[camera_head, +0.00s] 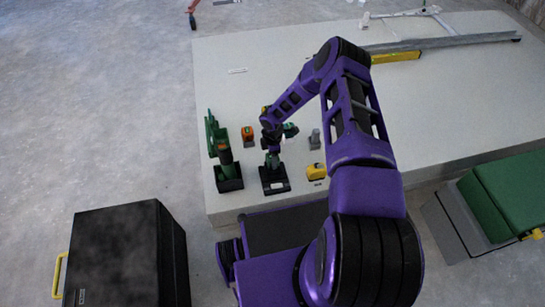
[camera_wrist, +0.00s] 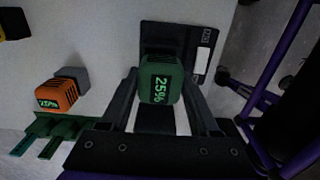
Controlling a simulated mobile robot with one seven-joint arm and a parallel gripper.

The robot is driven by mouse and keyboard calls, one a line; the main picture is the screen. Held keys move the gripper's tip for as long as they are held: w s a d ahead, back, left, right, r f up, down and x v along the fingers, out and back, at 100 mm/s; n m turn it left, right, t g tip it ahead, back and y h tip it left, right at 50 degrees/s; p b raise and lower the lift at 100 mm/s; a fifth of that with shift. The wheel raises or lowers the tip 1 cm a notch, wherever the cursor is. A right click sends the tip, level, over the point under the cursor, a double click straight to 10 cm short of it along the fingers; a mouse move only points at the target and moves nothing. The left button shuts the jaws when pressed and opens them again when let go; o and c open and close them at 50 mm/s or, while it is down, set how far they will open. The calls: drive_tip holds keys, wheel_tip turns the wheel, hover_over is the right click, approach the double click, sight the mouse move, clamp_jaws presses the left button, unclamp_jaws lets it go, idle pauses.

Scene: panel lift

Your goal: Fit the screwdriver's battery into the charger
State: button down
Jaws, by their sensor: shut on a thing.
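My gripper (camera_head: 272,156) points down over a black charger (camera_head: 274,184) near the front edge of the pale platform. The charger (camera_wrist: 150,33) shows behind the battery as a black plate with a white label. I cannot tell whether the battery touches or sits in it. A green screwdriver (camera_head: 213,134) stands left of my gripper in a black base (camera_head: 229,179).
An orange battery (camera_head: 248,133) stands between the screwdriver and my arm; it also shows in the wrist view (camera_wrist: 57,95). A yellow object (camera_head: 316,172) and a grey object (camera_head: 314,139) are to the right. A yellow level (camera_head: 395,57) lies farther back. The platform's middle is clear.

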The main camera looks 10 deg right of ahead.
drive_tip(key=shift+f, duration=0.2)
drive_tip(key=shift+f, duration=0.65)
idle(0.5)
drive_tip(key=shift+c, duration=0.2)
unclamp_jaws()
wheel_tip(320, 180, up, 17)
drive_tip(key=p, duration=0.3)
drive_tip(key=shift+r, duration=0.2)
